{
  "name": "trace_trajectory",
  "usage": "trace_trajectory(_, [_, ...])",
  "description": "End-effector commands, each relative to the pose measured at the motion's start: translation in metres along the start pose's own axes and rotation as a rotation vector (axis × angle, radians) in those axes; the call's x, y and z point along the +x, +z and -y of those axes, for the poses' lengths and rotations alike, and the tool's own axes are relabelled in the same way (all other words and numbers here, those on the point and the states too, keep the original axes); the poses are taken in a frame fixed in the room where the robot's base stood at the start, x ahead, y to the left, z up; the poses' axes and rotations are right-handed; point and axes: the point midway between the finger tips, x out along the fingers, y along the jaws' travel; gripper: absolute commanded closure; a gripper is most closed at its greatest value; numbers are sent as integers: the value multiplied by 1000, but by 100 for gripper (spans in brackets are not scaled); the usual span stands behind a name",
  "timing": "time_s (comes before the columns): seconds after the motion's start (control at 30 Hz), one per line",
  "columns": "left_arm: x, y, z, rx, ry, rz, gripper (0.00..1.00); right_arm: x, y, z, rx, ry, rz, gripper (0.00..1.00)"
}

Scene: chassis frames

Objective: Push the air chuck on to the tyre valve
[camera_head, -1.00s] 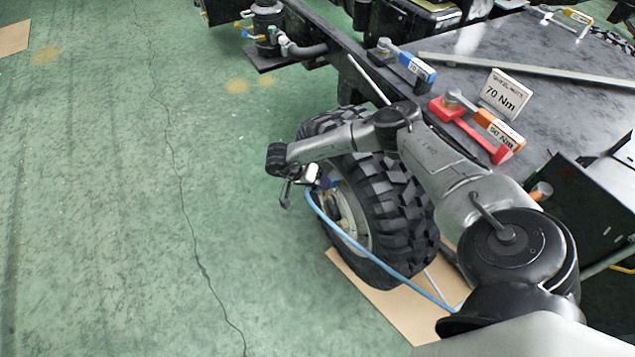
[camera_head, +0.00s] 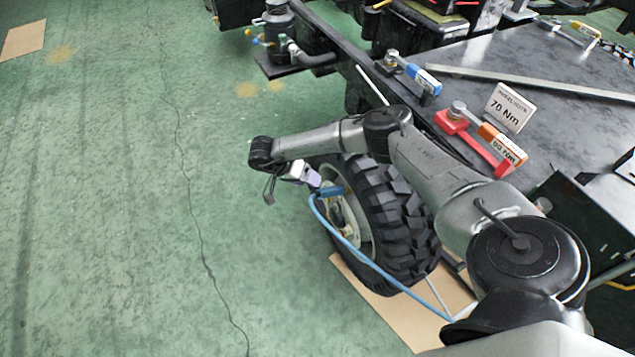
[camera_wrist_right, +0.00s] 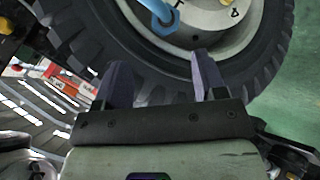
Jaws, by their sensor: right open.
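The tyre (camera_head: 392,215) stands upright, its pale wheel face (camera_head: 362,235) turned to the left. The blue air chuck (camera_head: 332,190) is at the wheel face, with its blue hose (camera_head: 345,243) looping down to the right. The chuck also shows at the top of the right wrist view (camera_wrist_right: 158,14), against the hub. My right gripper (camera_head: 314,180) is open beside the wheel; in the wrist view its fingers (camera_wrist_right: 160,70) are apart with nothing between them, and the chuck lies beyond their tips. The valve is hidden or too small to tell, so I cannot tell whether the chuck sits on it. My left gripper is out of view.
A tan sheet (camera_head: 385,303) lies under the tyre. The dark chassis deck (camera_head: 475,110) at right carries a red-and-orange tool (camera_head: 490,140), a blue-handled tool (camera_head: 420,77) and a 70 Nm sign (camera_head: 508,108).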

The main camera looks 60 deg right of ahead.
Motion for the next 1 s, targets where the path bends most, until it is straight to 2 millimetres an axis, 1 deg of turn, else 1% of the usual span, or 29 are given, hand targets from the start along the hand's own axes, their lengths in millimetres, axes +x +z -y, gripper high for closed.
trace_trajectory(0.03, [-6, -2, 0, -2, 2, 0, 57, -13, 0, -1, -1, -3, 1, 36])
trace_trajectory(0.2, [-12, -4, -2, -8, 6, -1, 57, -36, 0, 0, -1, -2, 1, 36])
trace_trajectory(0.4, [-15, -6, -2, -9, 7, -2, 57, -51, 0, 0, -1, 0, 1, 36])
trace_trajectory(0.57, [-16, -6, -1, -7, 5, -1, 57, -54, 0, 0, -1, 1, 0, 36])
trace_trajectory(1.0, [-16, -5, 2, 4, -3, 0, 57, -54, 0, 0, -1, 1, 0, 36])
